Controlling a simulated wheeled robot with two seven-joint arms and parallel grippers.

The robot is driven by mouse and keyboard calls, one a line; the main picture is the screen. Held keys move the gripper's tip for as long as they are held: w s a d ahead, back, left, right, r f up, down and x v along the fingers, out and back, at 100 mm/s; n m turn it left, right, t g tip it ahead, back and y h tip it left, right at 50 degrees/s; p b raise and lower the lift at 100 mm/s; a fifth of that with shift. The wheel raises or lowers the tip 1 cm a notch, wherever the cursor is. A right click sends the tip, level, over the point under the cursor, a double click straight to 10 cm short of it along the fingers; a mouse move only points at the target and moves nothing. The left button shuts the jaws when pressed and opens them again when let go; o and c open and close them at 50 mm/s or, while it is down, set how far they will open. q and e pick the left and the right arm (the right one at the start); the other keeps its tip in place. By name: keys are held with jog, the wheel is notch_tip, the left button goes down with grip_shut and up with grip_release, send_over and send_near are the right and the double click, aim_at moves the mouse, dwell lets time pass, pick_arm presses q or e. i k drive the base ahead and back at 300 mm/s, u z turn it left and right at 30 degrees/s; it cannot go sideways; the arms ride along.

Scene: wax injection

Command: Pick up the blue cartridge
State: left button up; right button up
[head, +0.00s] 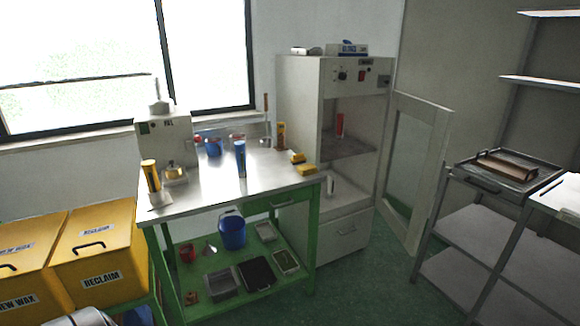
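The blue cartridge (240,158) stands upright on the bright metal top of the green-framed workbench (205,186), near the middle of the bench. Its sides look clear of other objects. A yellow cartridge (151,176) stands on the same bench at its left front corner. An orange-brown cartridge (281,135) stands towards the back right.
Yellow sponges or blocks (304,168) lie at the bench's right edge. A white machine (165,138) stands at its back left. Yellow bins (95,250) are at left. A cabinet (298,100) with an open door (415,165) stands right of the bench. Floor between bench and rack is clear.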

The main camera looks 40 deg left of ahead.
aim_at(240, 153)
jog(key=z, duration=0.45)
jog(key=i, duration=2.05)
jog(key=u, duration=0.25)
